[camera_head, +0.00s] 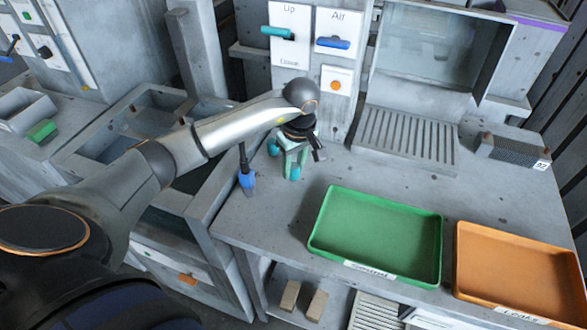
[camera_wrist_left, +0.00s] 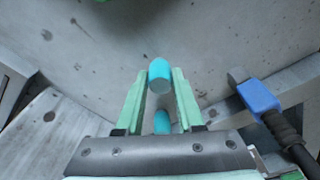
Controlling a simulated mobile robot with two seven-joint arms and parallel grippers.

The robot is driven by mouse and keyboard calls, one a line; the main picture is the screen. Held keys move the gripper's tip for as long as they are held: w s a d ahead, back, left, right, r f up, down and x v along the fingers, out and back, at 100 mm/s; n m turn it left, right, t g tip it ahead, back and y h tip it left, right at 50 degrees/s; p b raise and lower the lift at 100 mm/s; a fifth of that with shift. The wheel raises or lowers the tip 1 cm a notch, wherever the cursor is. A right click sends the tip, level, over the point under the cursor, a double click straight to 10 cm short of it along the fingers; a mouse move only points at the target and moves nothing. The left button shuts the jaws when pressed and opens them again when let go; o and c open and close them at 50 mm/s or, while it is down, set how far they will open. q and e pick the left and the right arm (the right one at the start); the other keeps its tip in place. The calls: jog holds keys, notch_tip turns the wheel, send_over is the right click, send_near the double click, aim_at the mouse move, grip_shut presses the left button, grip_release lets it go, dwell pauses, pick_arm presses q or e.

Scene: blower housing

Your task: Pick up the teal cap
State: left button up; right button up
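My left gripper (camera_head: 293,163) points down at the bench with its pale green fingers apart. A teal cap (camera_head: 295,173) shows at the fingertips. In the left wrist view this cap (camera_wrist_left: 160,75) fills most of the gap between the fingertips (camera_wrist_left: 160,82); I cannot tell whether they touch it. A second teal piece (camera_head: 273,147) stands just left of the gripper. It also shows in the left wrist view (camera_wrist_left: 161,122), lower down and partly hidden by the gripper body. My right gripper is not in view.
A blue-and-black tool (camera_head: 247,180) stands close by at the bench's left edge. A green tray (camera_head: 318,238) and an orange tray (camera_head: 460,262) lie to the right. A switch panel (camera_head: 290,55) and a ribbed grey unit (camera_head: 410,140) are behind.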

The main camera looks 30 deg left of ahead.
pick_arm(q)
grip_shut()
jog(key=shift+r, duration=0.15)
jog(key=shift+w+r+b, duration=0.1)
jog(key=shift+r+b, duration=0.2)
jog(key=shift+r, duration=0.3)
jog(key=s+d+r, duration=0.8)
jog(key=s+r, duration=0.3)
jog(key=shift+s+r, duration=0.3)
